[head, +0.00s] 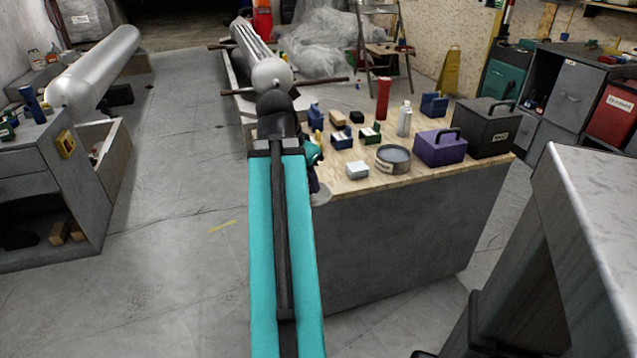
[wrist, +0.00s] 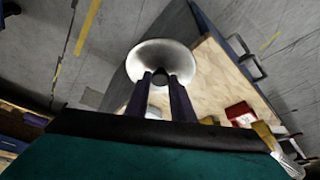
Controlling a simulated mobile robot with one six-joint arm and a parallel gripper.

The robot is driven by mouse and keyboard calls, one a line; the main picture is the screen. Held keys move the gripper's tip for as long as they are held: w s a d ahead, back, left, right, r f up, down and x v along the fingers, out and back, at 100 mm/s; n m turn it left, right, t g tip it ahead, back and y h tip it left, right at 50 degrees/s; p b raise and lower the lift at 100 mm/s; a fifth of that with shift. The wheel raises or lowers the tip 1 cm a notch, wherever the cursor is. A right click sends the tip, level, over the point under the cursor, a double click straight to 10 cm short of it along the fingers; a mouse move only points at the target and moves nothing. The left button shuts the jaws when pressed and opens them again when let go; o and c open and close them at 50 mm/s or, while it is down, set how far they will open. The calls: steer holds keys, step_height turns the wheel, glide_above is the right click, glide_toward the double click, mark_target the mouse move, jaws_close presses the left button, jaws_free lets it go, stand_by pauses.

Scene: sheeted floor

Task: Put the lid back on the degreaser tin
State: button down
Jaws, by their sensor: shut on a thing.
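The lid is a pale round metal disc (wrist: 150,52) with a small dark knob in the wrist view. My gripper (wrist: 160,79) is shut on the knob, one dark finger on each side. In the head view the lid (head: 322,196) shows at the left edge of the workbench, partly hidden by my arm. My gripper (head: 315,178) is also mostly hidden there. A round, low tin (head: 393,167) with a grey-blue top stands near the front of the workbench, right of the lid and apart from it. It looks like the degreaser tin; its label is not readable.
On the wooden workbench top (head: 345,185) a small white box (head: 357,170) lies between lid and tin. A purple toolbox (head: 439,149) stands close right of the tin, a black case (head: 487,127) beyond. A white bottle (head: 404,119) and red cylinder (head: 383,98) stand behind.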

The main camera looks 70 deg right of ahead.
steer(key=w+a+n+t, duration=0.1)
steer(key=w+a+n, duration=0.4)
steer(key=w, duration=0.5)
steer(key=w+a+r+n+t, duration=0.1)
steer(key=w+a+n, duration=0.1)
steer(key=w+a, duration=0.6)
steer(key=w+a+n+t, duration=0.2)
steer(key=w+a+n, duration=0.25)
steer(key=w, duration=0.65)
steer(key=w+a+n+y, duration=0.1)
steer(key=w+a+n, duration=0.2)
steer(key=a, duration=0.8)
steer(key=w+a+r+n+t+y, duration=0.1)
steer(key=w+a+n, duration=0.2)
steer(key=w+a, duration=0.3)
steer(key=w+a+n+y, duration=0.2)
steer(key=w+a+n, duration=0.2)
steer(key=a, duration=1.2)
steer(key=shift+w+a+r+t, duration=0.3)
steer(key=shift+w+r+t, duration=0.1)
steer(key=shift+w, duration=0.25)
